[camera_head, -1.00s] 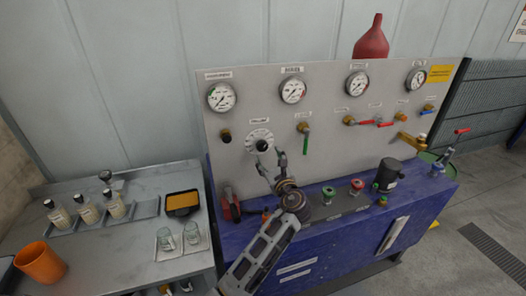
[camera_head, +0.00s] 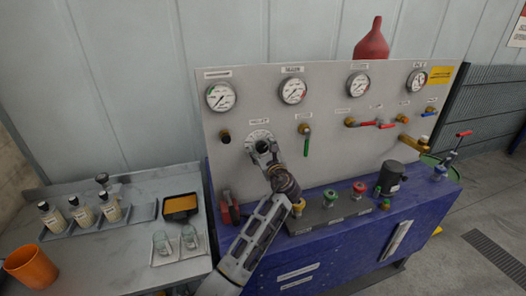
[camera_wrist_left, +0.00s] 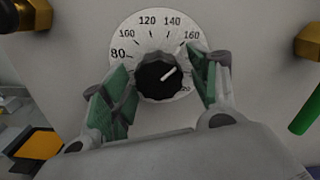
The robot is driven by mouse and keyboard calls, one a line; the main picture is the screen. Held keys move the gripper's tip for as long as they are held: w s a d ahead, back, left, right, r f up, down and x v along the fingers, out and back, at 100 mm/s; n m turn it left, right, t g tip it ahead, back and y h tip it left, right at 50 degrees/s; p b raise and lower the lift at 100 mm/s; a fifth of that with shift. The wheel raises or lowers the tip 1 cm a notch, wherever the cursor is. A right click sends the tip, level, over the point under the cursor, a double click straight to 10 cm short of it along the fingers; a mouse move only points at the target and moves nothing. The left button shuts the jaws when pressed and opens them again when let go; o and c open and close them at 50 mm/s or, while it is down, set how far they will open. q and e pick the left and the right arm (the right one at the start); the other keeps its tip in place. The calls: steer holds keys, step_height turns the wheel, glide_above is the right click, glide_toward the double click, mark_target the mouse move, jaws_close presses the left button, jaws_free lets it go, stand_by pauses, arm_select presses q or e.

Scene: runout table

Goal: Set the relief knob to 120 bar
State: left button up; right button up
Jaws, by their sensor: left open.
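The relief knob (camera_wrist_left: 153,84) is a black ribbed knob with a white pointer line, on a round white dial (camera_wrist_left: 118,38) marked from 80 upward. In the left wrist view the pointer slants up and right, between 160 and the partly hidden last mark, well clockwise of 120. My left gripper (camera_wrist_left: 161,86) is open, with one green-padded finger on each side of the knob; gaps show between pads and knob. In the head view my left gripper (camera_head: 265,154) is in front of the dial (camera_head: 256,135) and hides most of the knob. My right gripper is not in view.
The grey panel (camera_head: 330,110) carries several gauges above. A green-handled valve (camera_head: 306,146) is right of the dial, and a brass-and-black fitting (camera_head: 225,136) is left. A blue bench (camera_head: 340,250) with coloured buttons stands below. A side table (camera_head: 130,240) holds bottles.

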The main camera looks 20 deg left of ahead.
arm_select(q)
steer(key=c, duration=1)
